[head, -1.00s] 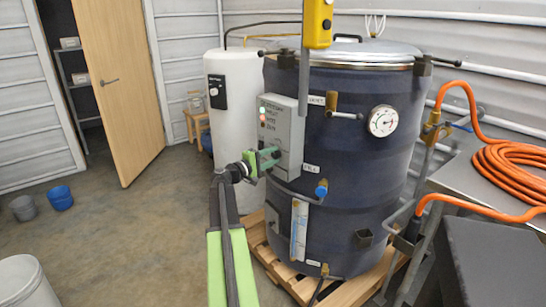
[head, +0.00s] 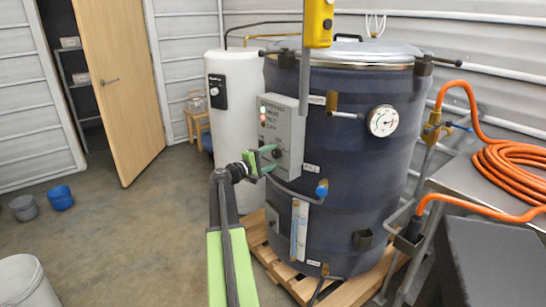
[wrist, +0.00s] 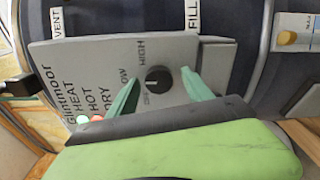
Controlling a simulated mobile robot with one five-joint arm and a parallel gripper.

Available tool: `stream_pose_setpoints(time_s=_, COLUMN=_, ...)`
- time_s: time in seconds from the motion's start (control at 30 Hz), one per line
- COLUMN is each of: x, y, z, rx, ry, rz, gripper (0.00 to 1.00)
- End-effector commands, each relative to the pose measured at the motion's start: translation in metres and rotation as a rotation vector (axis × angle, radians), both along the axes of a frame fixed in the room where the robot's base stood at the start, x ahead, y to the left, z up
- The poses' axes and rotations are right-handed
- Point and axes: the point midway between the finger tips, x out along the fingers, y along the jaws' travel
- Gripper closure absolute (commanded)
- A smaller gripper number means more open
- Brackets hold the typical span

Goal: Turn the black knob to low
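The black knob (wrist: 159,79) sits on the grey control panel (wrist: 95,52) in the wrist view, with OFF, LOW and HIGH lettered around it. My gripper (wrist: 160,76) is open, with one green finger on each side of the knob and a visible gap to both. Whether the tips are level with the knob in depth cannot be told. In the head view my gripper (head: 268,160) is at the lower part of the panel (head: 291,125), which is mounted on the dark blue drum (head: 350,170).
A yellow pendant box (head: 319,22) hangs above the panel. A blue-handled valve (head: 321,190) and curved pipe lie below right of my gripper. A white tank (head: 228,90) stands behind. Orange hose (head: 515,165) lies on the right bench.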

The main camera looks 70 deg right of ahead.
Motion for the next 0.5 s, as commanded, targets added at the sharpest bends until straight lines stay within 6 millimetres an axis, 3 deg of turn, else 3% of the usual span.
stream_pose_setpoints(time_s=0.3, x=0.001, y=0.002, z=0.001, rx=-0.001, ry=0.002, rz=0.001, gripper=0.41)
stream_pose_setpoints(time_s=0.5, x=0.017, y=0.035, z=0.001, rx=-0.001, ry=0.002, rz=0.005, gripper=0.41)
